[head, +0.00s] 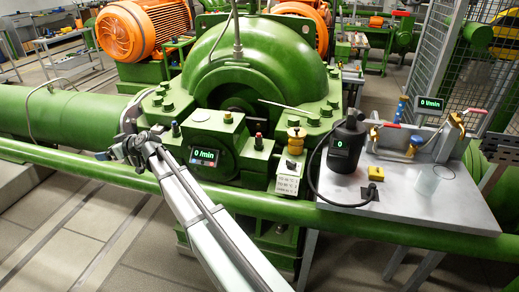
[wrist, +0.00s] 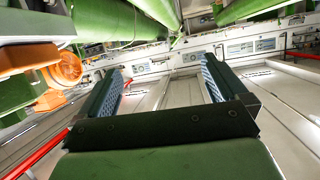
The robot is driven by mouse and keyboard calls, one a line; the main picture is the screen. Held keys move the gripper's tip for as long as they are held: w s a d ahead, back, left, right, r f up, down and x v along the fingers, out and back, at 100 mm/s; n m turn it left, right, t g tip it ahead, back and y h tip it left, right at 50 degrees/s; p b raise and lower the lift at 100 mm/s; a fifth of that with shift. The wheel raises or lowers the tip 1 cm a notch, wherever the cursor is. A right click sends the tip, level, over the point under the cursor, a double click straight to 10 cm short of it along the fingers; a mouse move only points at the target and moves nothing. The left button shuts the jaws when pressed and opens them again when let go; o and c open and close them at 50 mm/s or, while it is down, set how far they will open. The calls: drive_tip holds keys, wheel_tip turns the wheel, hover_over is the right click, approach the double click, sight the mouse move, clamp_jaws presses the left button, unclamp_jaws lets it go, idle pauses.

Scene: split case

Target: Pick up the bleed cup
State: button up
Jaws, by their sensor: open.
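The bleed cup (head: 427,181) looks like a small, pale, translucent cup. It stands upright on the right part of the grey side table in the head view. My gripper (head: 108,153) is far to the left of it, in front of the green pipe and pump housing. In the wrist view my gripper (wrist: 163,68) is open, with its two dark fingers apart and nothing between them. The cup cannot be made out in the wrist view.
The grey table (head: 400,205) also holds a black device (head: 347,148) with a cable, a yellow block (head: 376,173) and blue-and-brass valve fittings (head: 412,148). A green pipe (head: 265,203) runs along the front. A mesh fence (head: 470,70) stands behind the table.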

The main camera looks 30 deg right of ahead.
drive_tip(key=w+d+r+m+t+h, duration=0.2)
drive_tip(key=w+d+r, duration=0.2)
drive_tip(key=d+r, duration=0.85)
drive_tip(key=w+d+r+m+t+h, duration=0.25)
drive_tip(key=w+d+r, duration=0.25)
drive_tip(key=d+r, duration=0.75)
drive_tip(key=s+d+r+m+t+h, duration=0.1)
drive_tip(key=s+d+r+m+h, duration=0.2)
drive_tip(key=d+r, duration=0.9)
drive_tip(key=s+d+r+t+h, duration=0.2)
drive_tip(key=s+d+r+h, duration=0.15)
drive_tip(key=d+r, duration=0.9)
drive_tip(key=s+d+f+m+g+h, duration=0.2)
drive_tip(key=s+d+f+m+g, duration=0.2)
drive_tip(key=s+d+f, duration=0.8)
drive_tip(key=s+d+f+m+g+h, duration=0.2)
drive_tip(key=s+d+f+m+g, duration=0.25)
drive_tip(key=s+d+f, duration=0.8)
drive_tip(key=m+g+y, duration=0.2)
drive_tip(key=m+g, duration=0.7)
drive_tip(key=g, duration=0.1)
hover_over(429, 180)
drive_tip(key=a, duration=0.1)
wheel_tip(429, 180, down, 14)
drive_tip(key=x, duration=0.8)
drive_tip(key=shift+w, duration=0.2)
drive_tip(key=shift+w+x, duration=0.25)
drive_tip(key=shift+x, duration=1.1)
drive_tip(key=shift+w+x, duration=0.2)
drive_tip(key=shift+x, duration=1.15)
